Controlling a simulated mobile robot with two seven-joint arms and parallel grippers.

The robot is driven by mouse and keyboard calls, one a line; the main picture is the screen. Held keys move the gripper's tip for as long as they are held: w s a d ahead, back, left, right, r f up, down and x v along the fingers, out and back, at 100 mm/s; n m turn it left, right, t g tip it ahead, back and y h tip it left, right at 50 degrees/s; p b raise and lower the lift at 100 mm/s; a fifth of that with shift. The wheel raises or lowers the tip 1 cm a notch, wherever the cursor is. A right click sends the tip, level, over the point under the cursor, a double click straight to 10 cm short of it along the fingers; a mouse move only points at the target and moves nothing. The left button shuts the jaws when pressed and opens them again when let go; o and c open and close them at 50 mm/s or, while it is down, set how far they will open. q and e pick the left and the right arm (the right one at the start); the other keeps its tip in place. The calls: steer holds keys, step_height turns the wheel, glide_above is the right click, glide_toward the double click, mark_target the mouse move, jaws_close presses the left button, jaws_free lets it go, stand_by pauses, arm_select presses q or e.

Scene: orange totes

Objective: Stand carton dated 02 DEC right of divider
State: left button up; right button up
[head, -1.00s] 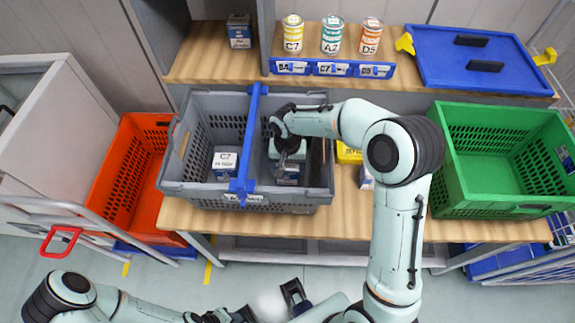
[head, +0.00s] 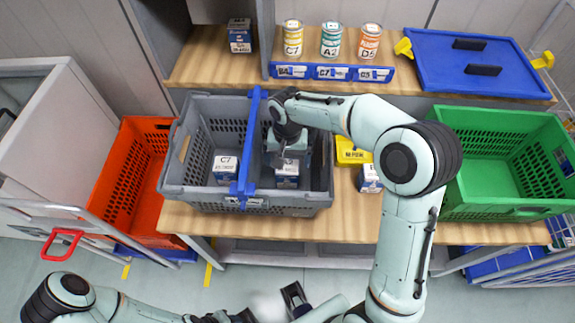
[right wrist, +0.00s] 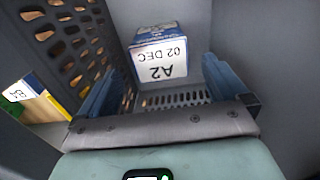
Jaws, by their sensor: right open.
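The carton dated 02 DEC (head: 288,174), white-labelled A2 with blue sides, stands in the right compartment of the grey tote (head: 176,168). The blue divider (head: 248,130) runs front to back to its left. In the right wrist view the carton (right wrist: 160,55) shows its label upside down, near a tote wall. My right gripper (head: 287,157) is open inside that compartment, above the carton; in the right wrist view its fingers (right wrist: 160,88) are spread, with nothing held between them. My left gripper (head: 235,315) is low at the front edge, partly cut off.
A C7 carton (head: 226,170) stands in the tote's left compartment. A yellow container (head: 352,152) and another carton (head: 369,180) are right of the tote. A green crate (head: 500,205) is farther right, an orange tote (head: 125,165) left. Cans (head: 331,38) line the back shelf.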

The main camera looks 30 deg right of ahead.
step_height(320, 180, up, 6)
stand_by(0.7)
